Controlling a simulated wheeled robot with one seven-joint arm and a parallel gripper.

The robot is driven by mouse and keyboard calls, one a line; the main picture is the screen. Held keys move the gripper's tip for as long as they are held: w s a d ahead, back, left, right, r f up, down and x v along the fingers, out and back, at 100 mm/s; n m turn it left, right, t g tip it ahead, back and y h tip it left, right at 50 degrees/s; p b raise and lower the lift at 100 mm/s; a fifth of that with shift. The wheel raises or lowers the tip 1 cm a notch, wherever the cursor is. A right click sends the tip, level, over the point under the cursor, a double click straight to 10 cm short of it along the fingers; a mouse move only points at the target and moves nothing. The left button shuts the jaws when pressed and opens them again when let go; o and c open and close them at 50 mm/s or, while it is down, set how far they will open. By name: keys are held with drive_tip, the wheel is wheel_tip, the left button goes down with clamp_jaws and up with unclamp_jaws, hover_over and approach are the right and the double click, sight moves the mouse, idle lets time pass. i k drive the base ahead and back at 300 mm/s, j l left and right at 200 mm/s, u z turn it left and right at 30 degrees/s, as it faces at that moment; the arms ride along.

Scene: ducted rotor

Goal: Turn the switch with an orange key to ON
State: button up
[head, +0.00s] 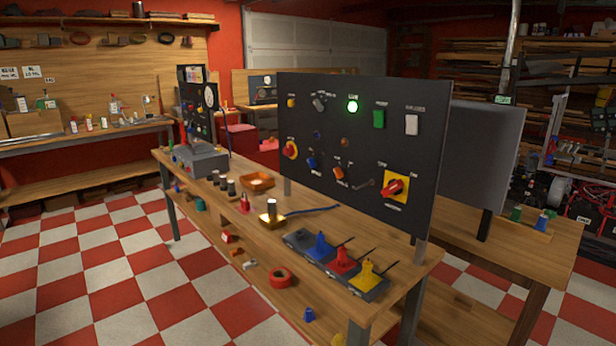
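A dark upright control panel (330,208) stands on the wooden workbench. In its lower row, an orange key-like handle (338,172) sits between a blue handle (311,162) and a dark lever (365,184). It looks slightly tilted, with small labels around it that are too small to read, so I cannot tell which position it is in. My gripper is not in view.
A red rotary switch on a yellow plate (396,199) is at the panel's lower right. A green lamp (352,106) glows above. Checkered floor in front is clear.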

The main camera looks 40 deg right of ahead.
sight(340, 173)
drive_tip(key=i+j, duration=0.25)
drive_tip(key=i, duration=0.25)
drive_tip(key=i+j+z, duration=0.1)
drive_tip(key=i, duration=1)
